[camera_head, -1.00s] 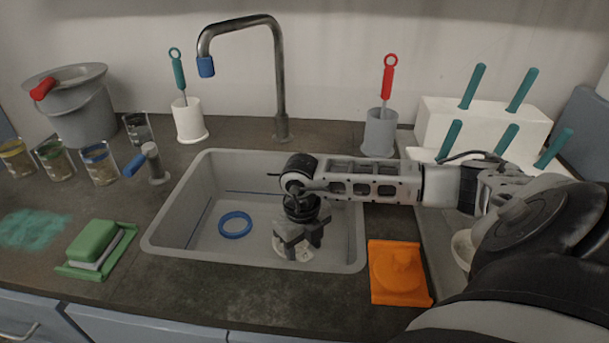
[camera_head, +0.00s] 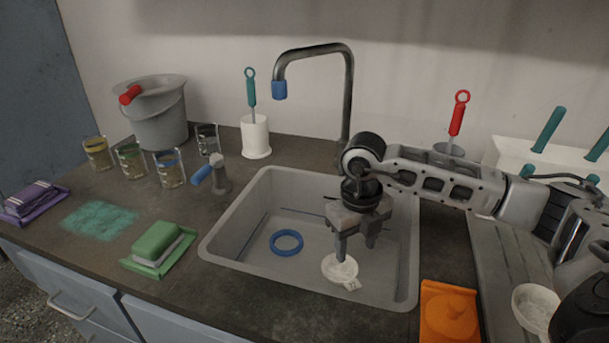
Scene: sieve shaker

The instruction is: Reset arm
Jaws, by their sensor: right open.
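My right gripper (camera_head: 356,245) is open and points down over the right part of the grey sink (camera_head: 250,205). A small white round dish with a short tab (camera_head: 340,270) lies on the sink floor just below its fingertips. The fingers look empty and seem apart from the dish, though the gap is hard to judge. A blue ring (camera_head: 286,242) lies on the sink floor to the left. My left gripper is not in view.
A curved faucet (camera_head: 347,95) stands behind the sink. A blue-handled tap lever (camera_head: 202,174), beakers (camera_head: 170,170), a green sponge (camera_head: 156,242) and a grey bucket (camera_head: 160,120) are left. An orange piece (camera_head: 450,315), a white bowl (camera_head: 535,307) and a white rack (camera_head: 510,152) are right.

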